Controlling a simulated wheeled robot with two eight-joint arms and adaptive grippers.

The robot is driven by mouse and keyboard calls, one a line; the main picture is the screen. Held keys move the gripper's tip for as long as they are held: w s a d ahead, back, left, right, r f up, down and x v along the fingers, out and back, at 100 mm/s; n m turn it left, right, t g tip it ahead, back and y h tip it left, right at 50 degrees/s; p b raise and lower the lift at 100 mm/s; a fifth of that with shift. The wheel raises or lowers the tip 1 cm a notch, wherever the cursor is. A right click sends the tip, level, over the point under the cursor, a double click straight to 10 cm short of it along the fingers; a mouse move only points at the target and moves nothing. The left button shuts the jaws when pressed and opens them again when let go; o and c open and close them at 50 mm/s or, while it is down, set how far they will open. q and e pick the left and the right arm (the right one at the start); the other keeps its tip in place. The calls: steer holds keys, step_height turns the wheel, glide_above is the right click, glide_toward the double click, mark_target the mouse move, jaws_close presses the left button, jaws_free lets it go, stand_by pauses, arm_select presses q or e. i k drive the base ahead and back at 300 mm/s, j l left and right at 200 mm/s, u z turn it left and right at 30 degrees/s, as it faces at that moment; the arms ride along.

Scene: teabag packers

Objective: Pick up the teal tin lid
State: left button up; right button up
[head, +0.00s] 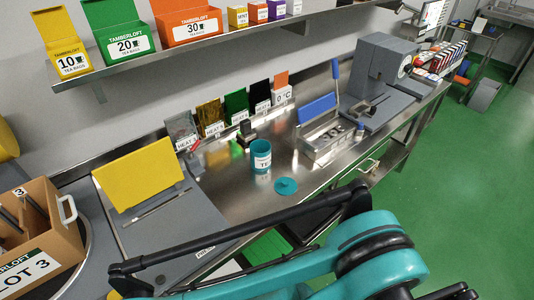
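The teal tin lid (286,186) lies flat on the steel bench, near its front edge. It is a round disc with a small raised knob. The open teal tin (261,157), with a white label, stands upright just behind it and to its left, apart from it. One of my arms, teal and black, crosses the foreground below the lid, without covering it. I make out no gripper fingers on either side, and nothing touches the lid.
A metal tray fixture with a blue lever (322,128) stands right of the lid. A small black stamp-like object (247,132) is behind the tin. A yellow panel (139,174) and a cardboard box (40,235) are at left. Bare steel (232,197) lies left of the lid.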

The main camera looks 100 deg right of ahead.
mark_target(285, 186)
steer(key=z, duration=0.4)
steer(key=k+z, duration=0.15)
steer(key=z, duration=0.2)
steer(key=l+z, duration=0.1)
steer(key=z, duration=0.3)
steer(key=k+z, duration=0.1)
steer(key=z, duration=0.25)
steer(key=j+z, duration=0.15)
steer(key=z, duration=0.25)
steer(key=j+z, duration=0.2)
steer(key=z, duration=0.25)
steer(key=j+z, duration=0.15)
steer(key=z, duration=0.25)
steer(key=k+j+z, duration=0.1)
steer(key=z, duration=0.3)
steer(key=j+z, duration=0.15)
steer(key=z, duration=0.25)
steer(key=k+j, duration=0.2)
steer(key=i+l+u, duration=0.15)
steer(key=i+l, duration=0.95)
steer(key=u, duration=1.5)
steer(key=l, duration=0.1)
